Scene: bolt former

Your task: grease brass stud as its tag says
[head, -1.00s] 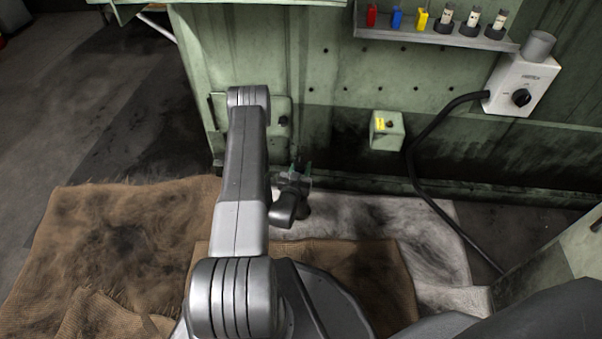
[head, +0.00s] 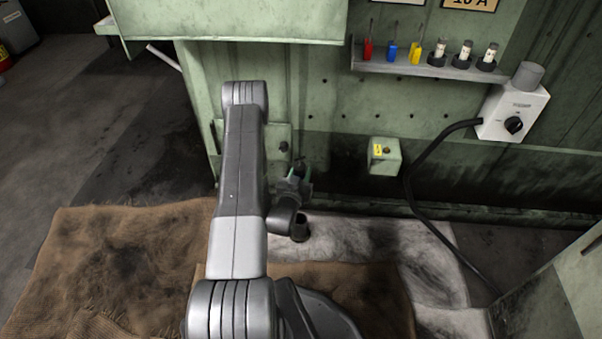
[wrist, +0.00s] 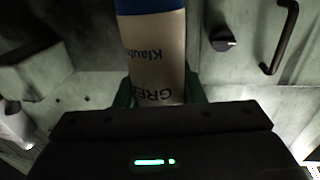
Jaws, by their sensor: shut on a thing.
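In the wrist view my gripper (wrist: 157,96) is shut on a beige grease tube (wrist: 155,55) with a blue end (wrist: 150,6). In the head view my gripper (head: 300,178) is low in front of the green machine wall, and the tube is hard to make out there. To its right, a small green box (head: 386,162) on the wall carries a yellow tag (head: 378,149) and a small dark stud-like knob (head: 387,150). I cannot read the tag or confirm brass.
A wall shelf (head: 430,67) holds red, blue and yellow items and several small capped vials. A white switch box (head: 513,113) with a black cable (head: 408,180) is at right. Brown sacking (head: 110,250) and a pale mat (head: 430,260) cover the floor.

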